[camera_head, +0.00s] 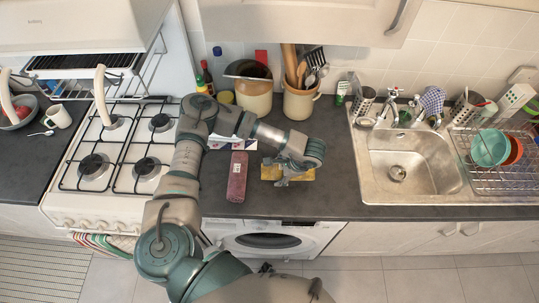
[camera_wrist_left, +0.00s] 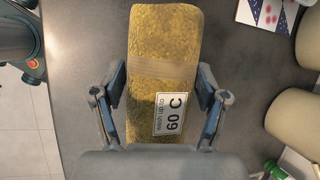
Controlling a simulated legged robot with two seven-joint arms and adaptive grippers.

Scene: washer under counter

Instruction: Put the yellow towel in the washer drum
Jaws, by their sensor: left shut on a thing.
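The yellow towel (camera_head: 300,174) lies folded on the dark counter, left of the sink. My left gripper (camera_head: 287,178) is over it in the head view and partly hides it. In the left wrist view the yellow towel (camera_wrist_left: 165,60) is long, with a "wash up to 60 C" label, between the two fingers of my left gripper (camera_wrist_left: 163,88). The gripper is shut on the towel, one finger on each side. The washer (camera_head: 271,240) is under the counter below, with its round door (camera_head: 268,241) seen from above; the drum inside is not clearly visible. My right gripper is not in view.
A dark red folded towel (camera_head: 237,177) lies on the counter to the left. The gas hob (camera_head: 117,155) is further left and the sink (camera_head: 412,165) is to the right. Crocks (camera_head: 300,98) stand at the back. The counter between towel and sink is clear.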

